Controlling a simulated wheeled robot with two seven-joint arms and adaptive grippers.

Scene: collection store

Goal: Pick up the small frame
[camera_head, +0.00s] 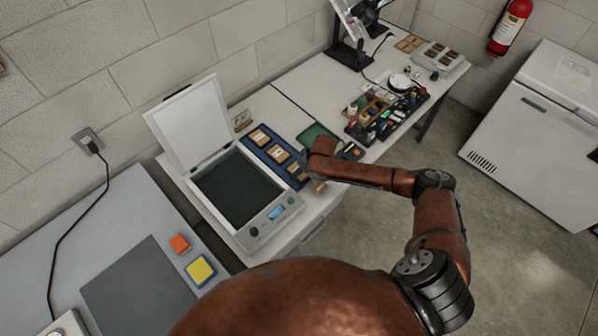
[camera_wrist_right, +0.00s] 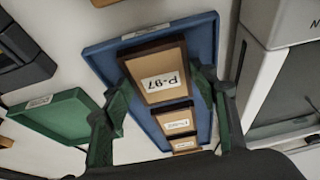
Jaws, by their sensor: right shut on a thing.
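The small frame (camera_wrist_right: 164,78) has a dark wooden border, a tan face and a white label reading P-97, upside down in the right wrist view. My right gripper (camera_wrist_right: 163,97) is shut on it, with one green finger on each side. The frame is over or in the blue tray (camera_wrist_right: 208,50); I cannot tell whether it touches the tray. Two more frames lie behind it in the tray, one in the middle (camera_wrist_right: 177,120) and one farther off (camera_wrist_right: 185,145). In the head view my right arm partly hides the gripping place. My left gripper is out of view.
A flatbed scanner (camera_head: 282,223) with its lid raised stands left of the blue tray (camera_head: 253,152). A green tray (camera_head: 314,132) lies to its right, with a black tray (camera_head: 364,136) of bottles and tools beyond. Orange (camera_head: 180,243) and yellow (camera_head: 200,270) blocks lie on the grey table.

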